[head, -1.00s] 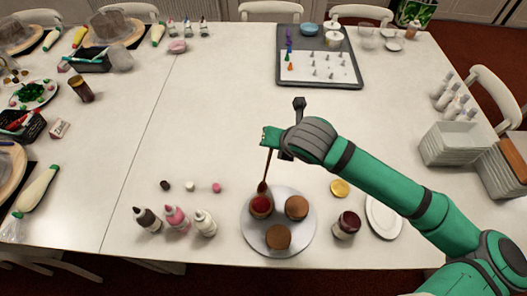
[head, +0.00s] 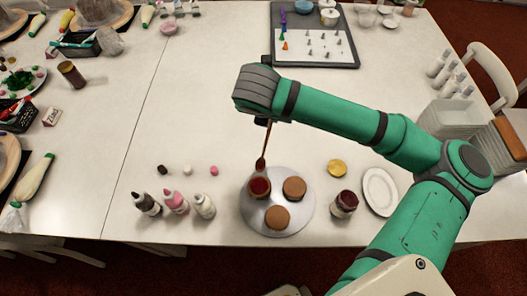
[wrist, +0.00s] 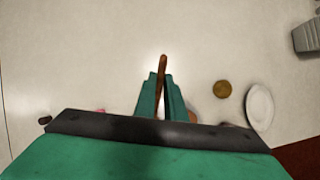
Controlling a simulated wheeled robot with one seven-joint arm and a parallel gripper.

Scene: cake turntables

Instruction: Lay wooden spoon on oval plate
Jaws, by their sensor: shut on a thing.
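The wooden spoon (head: 266,143) hangs nearly upright, its dark bowl end down, just above or behind the red-topped cake (head: 259,188). I cannot tell whether it touches the cake. My gripper (wrist: 159,82) is shut on the spoon's handle (wrist: 162,67) in the wrist view. In the head view my wrist and arm hide most of the gripper. The oval plate (head: 368,191) is white and empty, on the table at the right of the cakes. It also shows at the right of the wrist view (wrist: 250,107).
A round grey turntable (head: 300,222) holds the red-topped cake and two brown cakes. Several bottles (head: 175,202) stand left. The table's middle is clear.

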